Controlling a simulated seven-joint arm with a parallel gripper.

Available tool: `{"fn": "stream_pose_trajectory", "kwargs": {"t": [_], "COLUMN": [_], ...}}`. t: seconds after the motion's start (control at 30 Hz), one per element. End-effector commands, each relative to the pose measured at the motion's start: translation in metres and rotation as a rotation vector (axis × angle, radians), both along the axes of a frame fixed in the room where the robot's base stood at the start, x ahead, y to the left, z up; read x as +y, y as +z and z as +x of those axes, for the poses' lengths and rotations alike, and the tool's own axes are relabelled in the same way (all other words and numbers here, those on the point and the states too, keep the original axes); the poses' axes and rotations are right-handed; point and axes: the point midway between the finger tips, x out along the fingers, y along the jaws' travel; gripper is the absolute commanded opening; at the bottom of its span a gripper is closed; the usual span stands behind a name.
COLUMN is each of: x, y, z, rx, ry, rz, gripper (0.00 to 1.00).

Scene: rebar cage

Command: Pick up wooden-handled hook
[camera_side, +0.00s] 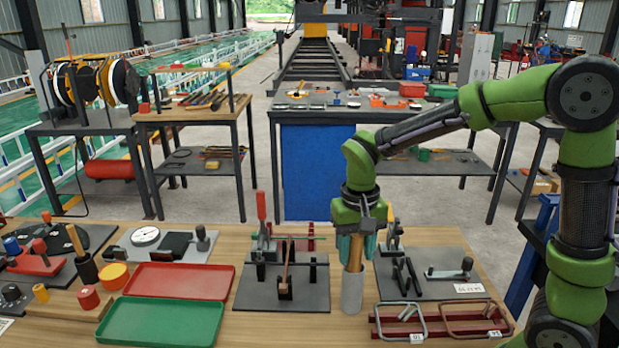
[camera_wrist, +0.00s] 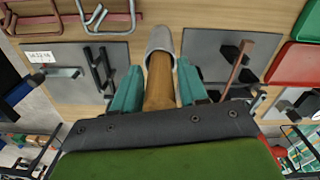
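The wooden handle of the hook (camera_side: 354,253) stands upright in a grey cylindrical holder (camera_side: 352,293) on the workbench. Its lower end is hidden inside the holder, and no hook part shows. My gripper (camera_side: 356,249) points down over it with its teal fingers on either side of the handle. In the wrist view, the handle (camera_wrist: 160,82) lies between the two fingertips (camera_wrist: 160,85), and the holder's rim (camera_wrist: 160,40) is just beyond them.
A dark plate with a red-handled clamp (camera_side: 262,212) is left of the holder. Another plate (camera_side: 400,278) with black fittings is on the right. Bent rods on a red rack (camera_side: 440,322) lie in front right. Red (camera_side: 180,279) and green (camera_side: 160,322) trays are further left.

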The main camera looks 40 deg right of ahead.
Motion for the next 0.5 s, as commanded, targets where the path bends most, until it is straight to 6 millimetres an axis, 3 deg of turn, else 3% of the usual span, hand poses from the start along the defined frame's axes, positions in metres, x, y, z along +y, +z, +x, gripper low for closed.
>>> {"fn": "stream_pose_trajectory", "kwargs": {"t": [0.03,0.27,0.5], "x": [-0.0001,-0.0001,0.0], "y": [0.0002,0.0004,0.0011], "z": [0.0001,0.0002,0.0004], "rx": [0.0,-0.001,-0.001], "ry": [0.0,0.0,0.001], "rz": [0.0,-0.001,0.0], "gripper": [0.34,0.0,0.0]}}
